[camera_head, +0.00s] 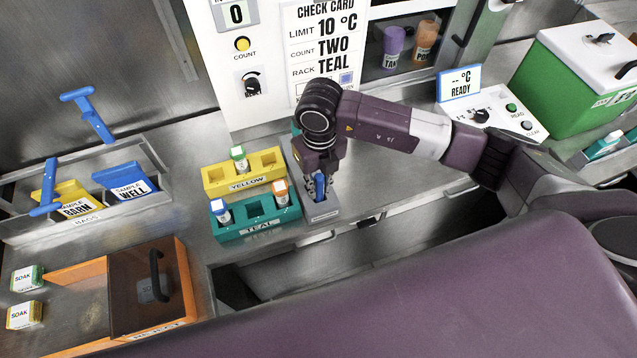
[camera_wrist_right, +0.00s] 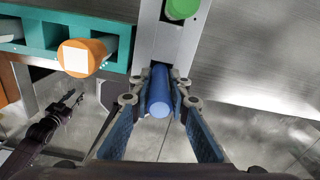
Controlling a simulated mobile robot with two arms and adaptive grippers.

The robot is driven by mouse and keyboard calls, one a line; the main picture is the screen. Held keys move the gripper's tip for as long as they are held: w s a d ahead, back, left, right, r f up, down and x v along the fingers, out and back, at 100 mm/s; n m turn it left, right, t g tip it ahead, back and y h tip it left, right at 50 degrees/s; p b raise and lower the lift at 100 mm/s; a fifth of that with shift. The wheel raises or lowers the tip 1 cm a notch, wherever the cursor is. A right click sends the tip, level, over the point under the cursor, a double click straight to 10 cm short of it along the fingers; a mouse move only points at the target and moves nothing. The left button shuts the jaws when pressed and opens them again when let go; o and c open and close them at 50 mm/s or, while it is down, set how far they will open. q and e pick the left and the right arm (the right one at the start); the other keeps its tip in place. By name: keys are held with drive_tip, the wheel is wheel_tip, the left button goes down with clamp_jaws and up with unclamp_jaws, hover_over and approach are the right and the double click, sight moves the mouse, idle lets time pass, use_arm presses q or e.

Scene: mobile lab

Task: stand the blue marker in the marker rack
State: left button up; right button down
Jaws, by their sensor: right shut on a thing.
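The blue marker (camera_head: 320,184) is upright between the fingers of my right gripper (camera_head: 318,187), which is shut on it. The wrist view shows the marker (camera_wrist_right: 160,92) end-on, gripped between both finger pads. The grey marker rack (camera_head: 322,212) is directly below, right of the teal rack. In the wrist view the marker is at the near end of the grey rack (camera_wrist_right: 172,42); whether its lower end is inside a slot is hidden. A green cap (camera_wrist_right: 182,8) shows farther along this rack. My left gripper (camera_wrist_right: 72,100) seems to show low in the wrist view, too small to judge.
Left of the marker rack stand the yellow rack (camera_head: 215,184) and the teal rack (camera_head: 233,231), holding capped vials. An orange-capped vial (camera_wrist_right: 82,56) is close to my right gripper. Open counter (camera_wrist_right: 255,50) lies on the other side.

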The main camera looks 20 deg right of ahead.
drive_tip(key=shift+f, duration=0.5)
drive_tip(key=shift+f, duration=0.1)
drive_tip(key=c, duration=1.8)
unclamp_jaws()
